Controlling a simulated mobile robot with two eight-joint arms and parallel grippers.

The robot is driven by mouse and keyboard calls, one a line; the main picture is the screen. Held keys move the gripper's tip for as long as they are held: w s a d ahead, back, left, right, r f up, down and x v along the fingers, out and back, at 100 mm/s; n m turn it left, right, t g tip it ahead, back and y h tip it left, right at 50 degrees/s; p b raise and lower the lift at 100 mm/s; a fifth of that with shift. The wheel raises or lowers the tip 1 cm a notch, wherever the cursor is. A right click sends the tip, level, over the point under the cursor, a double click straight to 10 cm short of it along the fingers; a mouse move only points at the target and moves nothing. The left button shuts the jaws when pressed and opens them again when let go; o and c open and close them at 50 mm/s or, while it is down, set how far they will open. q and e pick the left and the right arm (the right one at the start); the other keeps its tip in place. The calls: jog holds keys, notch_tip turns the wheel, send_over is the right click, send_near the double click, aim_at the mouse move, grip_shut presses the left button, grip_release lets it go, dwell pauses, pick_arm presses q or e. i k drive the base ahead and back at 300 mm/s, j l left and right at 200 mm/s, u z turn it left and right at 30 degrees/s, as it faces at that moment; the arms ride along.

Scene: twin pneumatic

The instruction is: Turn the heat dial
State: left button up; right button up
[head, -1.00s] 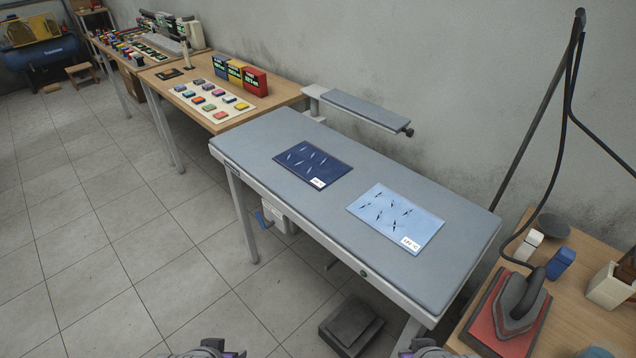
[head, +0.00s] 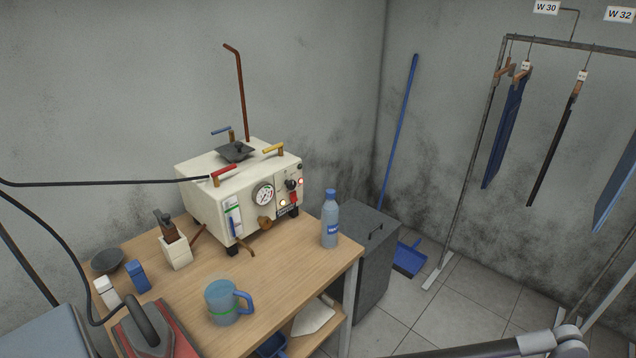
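A cream steam boiler (head: 205,199) stands on the wooden table. I cannot tell for sure which knob is the heat dial. An iron (head: 150,327) rests on a red pad at the table's front left; no dial can be made out on it. Neither of my grippers is in view; a grey arm link of mine shows at the lower right.
A blue mug (head: 222,303) and a bottle (head: 330,222) stand on the wooden table (head: 185,288) in front of and right of the boiler. A black hose crosses at the left. A grey cabinet (head: 366,262), blue dustpan (head: 409,259) and clothes rail (head: 468,165) stand to the right.

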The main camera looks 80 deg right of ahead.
aim_at(292, 184)
jog(key=l+z, duration=0.2)
jog(key=z, duration=0.25)
jog(key=l+z, duration=0.2)
jog(key=z, duration=0.2)
jog(key=l+z, duration=0.25)
jog(key=z, duration=0.2)
jog(key=k, duration=0.05)
